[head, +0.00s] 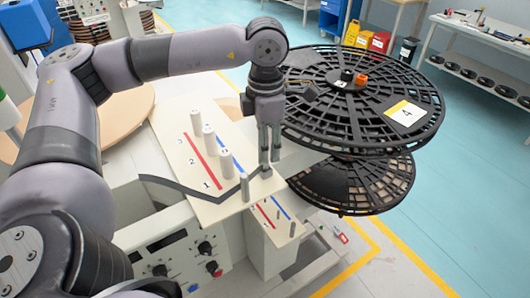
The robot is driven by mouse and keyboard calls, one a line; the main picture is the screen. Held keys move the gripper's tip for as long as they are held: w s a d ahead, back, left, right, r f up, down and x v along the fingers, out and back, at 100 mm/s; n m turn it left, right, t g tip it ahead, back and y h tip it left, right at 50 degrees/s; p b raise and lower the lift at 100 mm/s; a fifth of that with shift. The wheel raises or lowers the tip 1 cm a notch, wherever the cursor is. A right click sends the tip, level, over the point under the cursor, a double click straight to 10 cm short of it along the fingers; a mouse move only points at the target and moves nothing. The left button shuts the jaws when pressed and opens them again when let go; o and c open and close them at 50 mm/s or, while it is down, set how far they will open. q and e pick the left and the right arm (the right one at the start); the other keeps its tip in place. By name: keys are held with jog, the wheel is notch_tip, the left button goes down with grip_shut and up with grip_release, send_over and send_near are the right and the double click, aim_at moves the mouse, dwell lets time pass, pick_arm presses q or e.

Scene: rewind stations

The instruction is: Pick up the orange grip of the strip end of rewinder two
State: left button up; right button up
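A dark strip (205,193) runs across the cream panel with pins, past a front pin, and ends at a small grey piece (267,173) at the panel's right edge. My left gripper (270,164) points down with its fingertips right at this end. The fingers are close together; I cannot tell whether they hold the strip end. No orange grip shows at the strip end; the fingers may hide it. An orange piece (361,79) sits on the hub of the big black reel (330,120). My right gripper is not in view.
The cream panel (180,120) bears several upright pins, red and blue lines and numbers. The big reel, labelled 4, stands close right of the gripper, above a smaller black reel (360,185). A control box (165,262) with knobs is in front. Open floor lies right.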

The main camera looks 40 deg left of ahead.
pick_arm(q)
jog(key=shift+f, duration=0.55)
grip_shut()
